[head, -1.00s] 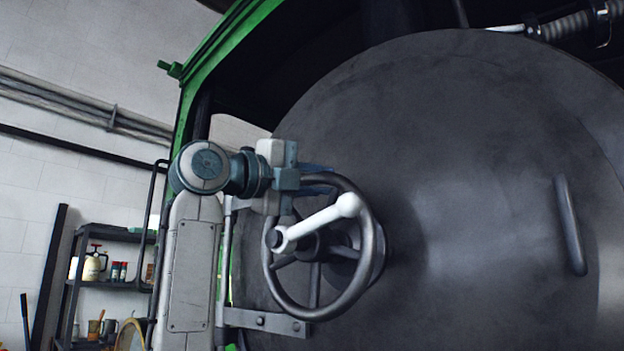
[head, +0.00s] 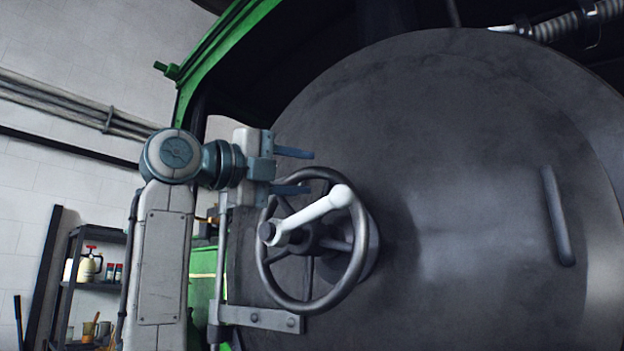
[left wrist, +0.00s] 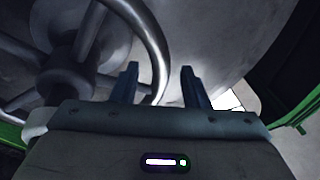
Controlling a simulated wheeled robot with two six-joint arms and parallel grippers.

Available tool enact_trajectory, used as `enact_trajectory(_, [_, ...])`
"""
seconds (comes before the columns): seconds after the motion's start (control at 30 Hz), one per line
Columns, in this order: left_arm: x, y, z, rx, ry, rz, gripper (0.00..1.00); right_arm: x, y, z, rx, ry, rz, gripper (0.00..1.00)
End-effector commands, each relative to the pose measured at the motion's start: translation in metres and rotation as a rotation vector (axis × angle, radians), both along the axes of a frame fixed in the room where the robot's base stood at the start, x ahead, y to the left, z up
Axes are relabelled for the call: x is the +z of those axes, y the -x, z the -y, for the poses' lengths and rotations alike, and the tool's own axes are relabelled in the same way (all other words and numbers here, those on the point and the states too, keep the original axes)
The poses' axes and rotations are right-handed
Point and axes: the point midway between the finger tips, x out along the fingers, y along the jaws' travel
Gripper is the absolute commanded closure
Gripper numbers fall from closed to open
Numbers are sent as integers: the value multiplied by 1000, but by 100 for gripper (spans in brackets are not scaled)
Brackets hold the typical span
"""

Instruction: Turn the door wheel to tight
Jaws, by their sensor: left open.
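The door wheel (head: 357,262) is a dark spoked handwheel in front of the large round dark door (head: 440,150). A white handle (head: 318,211) lies across the wheel's upper part, sloping up to the right from the hub. My left gripper (head: 294,171) is open at the wheel's upper left, with one finger above the rim and the lower one close to the rim's top. Whether a finger touches the rim cannot be told. My right gripper is not in view.
A straight grab handle (head: 557,215) is on the door's right side. A hinge bracket (head: 262,319) sits below the wheel. The green frame (head: 190,85) borders the door on the left. A shelf (head: 95,285) with cans and tools stands at the lower left.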

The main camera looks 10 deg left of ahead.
Motion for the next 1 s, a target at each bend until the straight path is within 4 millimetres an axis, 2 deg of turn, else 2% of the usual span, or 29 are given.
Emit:
enact_trajectory(0.03, [-6,8,-10,3,1,4,59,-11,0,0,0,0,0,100])
enact_trajectory(0.3, [-8,39,-44,2,0,4,59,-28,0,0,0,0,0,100])
enact_trajectory(0.5, [-8,48,-52,-1,-2,3,59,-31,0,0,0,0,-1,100])
enact_trajectory(0.73, [-7,48,-52,-1,-1,2,59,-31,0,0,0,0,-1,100])
enact_trajectory(0.93, [-7,49,-51,-6,50,-66,98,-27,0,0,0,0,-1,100])
enact_trajectory(1.0, [-6,50,-50,-10,113,-146,100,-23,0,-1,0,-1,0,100])
